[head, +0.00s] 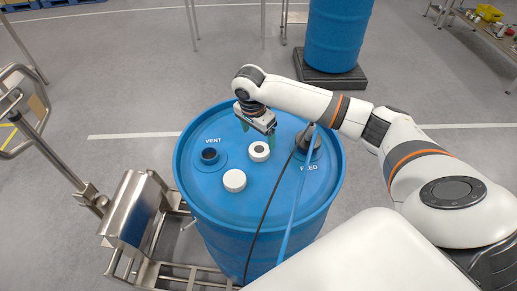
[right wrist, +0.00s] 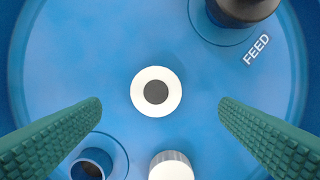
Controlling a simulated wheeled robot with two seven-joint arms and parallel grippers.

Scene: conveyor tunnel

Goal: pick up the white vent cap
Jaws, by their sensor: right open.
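Two white round caps lie on the blue drum's lid (head: 212,190). One white cap with a dark round centre (head: 259,151) is near the middle; in the right wrist view it (right wrist: 135,92) is centred just beyond the gap between the fingertips. A plain-topped white cap (head: 234,180) is nearer me; its ribbed side shows at the bottom edge (right wrist: 171,167). Which is the vent cap, I cannot tell from markings. The dark open port marked VENT (head: 209,155) is at left. My right gripper (head: 258,129), with green fingers, is open and empty above the drum. My left gripper is out of view.
A dark fitting at FEED (head: 313,146) stands right of my gripper, with a dark hose (head: 268,205) and a blue strap (head: 295,205) running toward me. A steel frame (head: 135,213) stands at left. Another blue drum (head: 337,35) is behind.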

